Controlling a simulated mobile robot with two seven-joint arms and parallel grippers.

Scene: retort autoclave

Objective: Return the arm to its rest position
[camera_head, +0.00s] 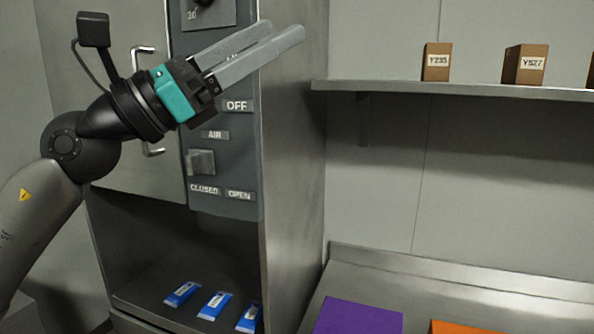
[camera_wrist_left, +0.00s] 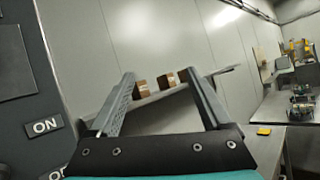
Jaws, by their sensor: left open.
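My left arm comes in from the left in the head view. Its gripper (camera_head: 283,33) is raised in front of the autoclave's control panel (camera_head: 229,180), with its fingers pointing up and to the right. The gripper is open and empty. In the left wrist view its two fingers (camera_wrist_left: 158,95) stand apart, with nothing held between them. The panel's OFF, AIR, CLOSED and OPEN labels show below the gripper. An ON label (camera_wrist_left: 44,126) shows at the left of the wrist view. My right gripper is in neither view.
A shelf (camera_head: 460,89) at the right holds brown boxes, including Y235 (camera_head: 436,63) and YS27 (camera_head: 525,66). Several blue packets (camera_head: 215,305) lie in the open lower bay. A steel counter (camera_head: 450,279) bears a purple mat (camera_head: 357,318) and an orange one (camera_head: 462,328). A door handle (camera_head: 143,54) is near my arm.

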